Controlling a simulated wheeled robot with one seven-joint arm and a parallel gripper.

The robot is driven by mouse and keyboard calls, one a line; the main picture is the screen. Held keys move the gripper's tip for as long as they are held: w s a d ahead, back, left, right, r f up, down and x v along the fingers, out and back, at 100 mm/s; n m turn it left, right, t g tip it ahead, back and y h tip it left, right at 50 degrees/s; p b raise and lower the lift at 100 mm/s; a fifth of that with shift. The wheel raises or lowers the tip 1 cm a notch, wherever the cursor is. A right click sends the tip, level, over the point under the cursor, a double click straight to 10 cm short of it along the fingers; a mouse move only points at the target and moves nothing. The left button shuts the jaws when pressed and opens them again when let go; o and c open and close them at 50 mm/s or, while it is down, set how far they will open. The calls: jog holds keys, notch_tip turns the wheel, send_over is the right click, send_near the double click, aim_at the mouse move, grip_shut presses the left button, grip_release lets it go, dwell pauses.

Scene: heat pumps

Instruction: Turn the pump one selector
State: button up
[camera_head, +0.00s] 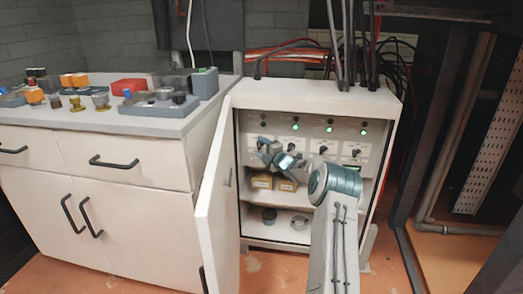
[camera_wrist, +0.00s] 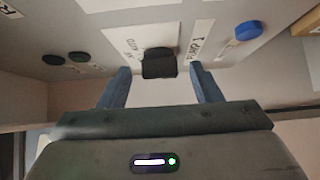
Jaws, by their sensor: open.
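The black pump one selector (camera_wrist: 159,63) sits on the light panel, beside a label reading PUMP 1 (camera_wrist: 196,50) in the wrist view. My gripper (camera_wrist: 160,72) is open, with one blue-grey finger on each side of the selector and a gap visible on both sides. In the head view my gripper (camera_head: 270,152) reaches into the open cabinet at the left part of the selector row and hides the selector there. I cannot tell the selector's exact angle.
The cabinet door (camera_head: 217,195) stands open left of my arm. Other selectors (camera_head: 355,152) and green lamps (camera_head: 329,129) line the panel. A blue button (camera_wrist: 248,30) shows to the right in the wrist view. A cluttered counter (camera_head: 130,121) stands left.

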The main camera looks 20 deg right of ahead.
jog(key=shift+w+a, duration=0.1)
jog(key=shift+w, duration=0.4)
jog(key=c, duration=1)
jog(key=shift+f+b, duration=0.15)
jog(key=shift+b, duration=0.2)
